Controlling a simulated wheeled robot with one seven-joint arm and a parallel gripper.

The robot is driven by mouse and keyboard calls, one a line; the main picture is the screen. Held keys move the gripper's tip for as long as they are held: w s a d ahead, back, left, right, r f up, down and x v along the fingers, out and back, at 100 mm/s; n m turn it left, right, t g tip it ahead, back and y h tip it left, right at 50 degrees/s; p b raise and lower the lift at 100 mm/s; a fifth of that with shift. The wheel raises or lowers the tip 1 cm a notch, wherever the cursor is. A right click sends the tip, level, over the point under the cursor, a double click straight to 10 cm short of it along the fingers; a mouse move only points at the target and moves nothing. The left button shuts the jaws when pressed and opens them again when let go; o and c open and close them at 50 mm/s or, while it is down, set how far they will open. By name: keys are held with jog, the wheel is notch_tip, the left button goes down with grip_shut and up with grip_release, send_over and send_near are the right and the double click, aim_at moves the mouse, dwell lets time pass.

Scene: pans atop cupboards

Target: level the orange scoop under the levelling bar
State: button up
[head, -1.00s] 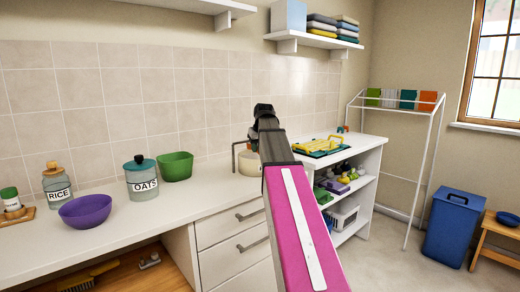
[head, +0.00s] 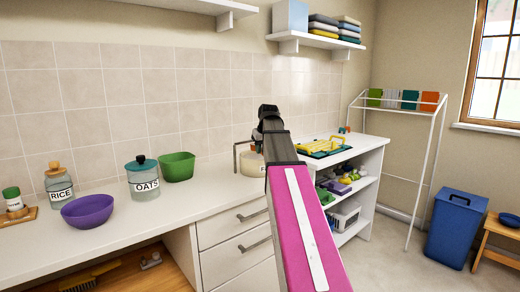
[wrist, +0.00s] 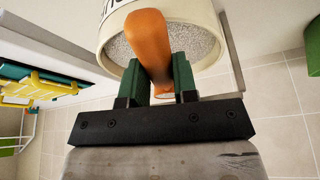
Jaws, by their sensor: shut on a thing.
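An orange scoop (wrist: 150,40) is held by its handle between the green fingers of my gripper (wrist: 158,78) in the wrist view. My gripper is shut on it. The scoop reaches over the open mouth of a cream canister (wrist: 108,48) filled with pale grains. The scoop's bowl and its load cannot be made out. In the head view the canister (head: 252,166) stands on the counter, partly behind my arm. A thin dark bent bar (head: 237,155) rises beside it, perhaps the levelling bar. My gripper is mostly hidden there.
A green bowl (head: 177,167), an oats jar (head: 142,180), a purple bowl (head: 87,210) and a rice jar (head: 59,186) stand left on the counter (head: 165,215). A yellow-handled tray (head: 322,147) tops the shelf unit at right. The counter front between is clear.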

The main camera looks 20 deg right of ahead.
jog(key=shift+s+d, duration=0.3)
jog(key=shift+s, duration=0.35)
jog(key=shift+s+d, duration=0.25)
jog(key=shift+s, duration=0.35)
jog(key=shift+r, duration=0.5)
jog(key=shift+w+v, duration=0.2)
jog(key=shift+v, duration=0.85)
jog(key=shift+w+v, duration=0.15)
jog(key=shift+v, duration=0.85)
jog(key=shift+d+r, duration=0.1)
jog(key=shift+r, duration=0.05)
jog(key=o, duration=0.4)
jog(key=c, duration=0.4)
